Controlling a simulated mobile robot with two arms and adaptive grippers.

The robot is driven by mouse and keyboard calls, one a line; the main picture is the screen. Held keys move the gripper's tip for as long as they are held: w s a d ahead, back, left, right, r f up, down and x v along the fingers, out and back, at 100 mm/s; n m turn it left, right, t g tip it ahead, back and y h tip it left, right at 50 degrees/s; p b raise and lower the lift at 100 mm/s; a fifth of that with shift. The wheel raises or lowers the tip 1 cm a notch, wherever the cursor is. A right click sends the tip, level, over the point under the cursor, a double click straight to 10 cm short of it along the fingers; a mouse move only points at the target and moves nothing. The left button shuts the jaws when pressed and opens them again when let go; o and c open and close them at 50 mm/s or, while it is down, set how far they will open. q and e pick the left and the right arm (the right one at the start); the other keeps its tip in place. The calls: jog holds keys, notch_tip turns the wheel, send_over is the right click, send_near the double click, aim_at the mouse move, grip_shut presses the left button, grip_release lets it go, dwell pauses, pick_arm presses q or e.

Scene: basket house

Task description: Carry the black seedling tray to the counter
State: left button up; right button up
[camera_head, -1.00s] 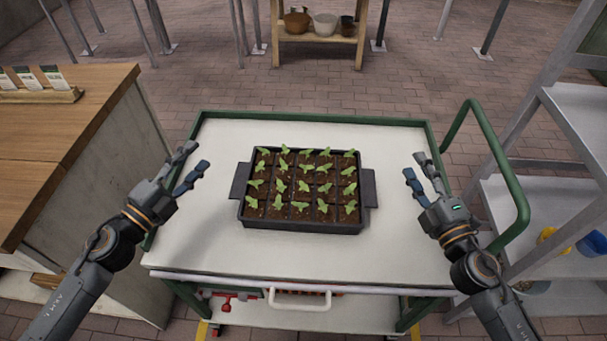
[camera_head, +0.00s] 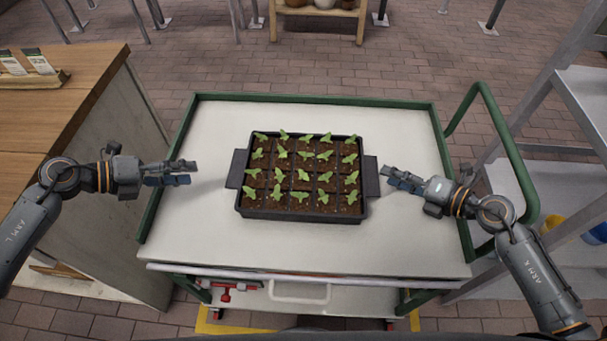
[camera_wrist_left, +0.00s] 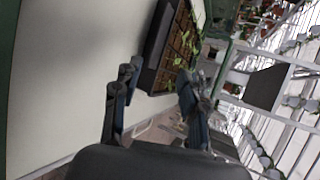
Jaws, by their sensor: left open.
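The black seedling tray (camera_head: 300,215) sits flat in the middle of the white cart top (camera_head: 290,250), with rows of green seedlings in brown soil and a flat handle at each end. My left gripper (camera_head: 195,173) is left of the tray's left handle (camera_head: 236,169), pointing at it, apart and empty. In the left wrist view my left gripper (camera_wrist_left: 155,85) has its fingers spread, with the tray (camera_wrist_left: 160,45) beyond them. My right gripper (camera_head: 385,180) is close to the right handle (camera_head: 371,177); whether it touches or how far its fingers are parted is unclear.
A wooden-topped counter (camera_head: 75,85) stands left of the cart, with seed packets in a holder (camera_head: 35,78). The cart has a green rim and a green push rail (camera_head: 520,165) at right. A grey shelf unit (camera_head: 570,110) stands at far right. Brick floor lies behind.

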aim_at(237, 172)
pick_arm(q)
jog(key=x, duration=1.3)
pick_arm(e)
jog(key=x, duration=0.7)
pick_arm(q)
jog(key=shift+c, duration=0.3)
pick_arm(e)
jog(key=shift+c, duration=0.2)
pick_arm(q)
jog(key=c, duration=0.7)
pick_arm(e)
jog(key=c, duration=0.7)
pick_arm(q)
jog(key=shift+s+d, duration=0.1)
grip_shut()
pick_arm(e)
jog(key=shift+s+a, duration=0.1)
grip_shut()
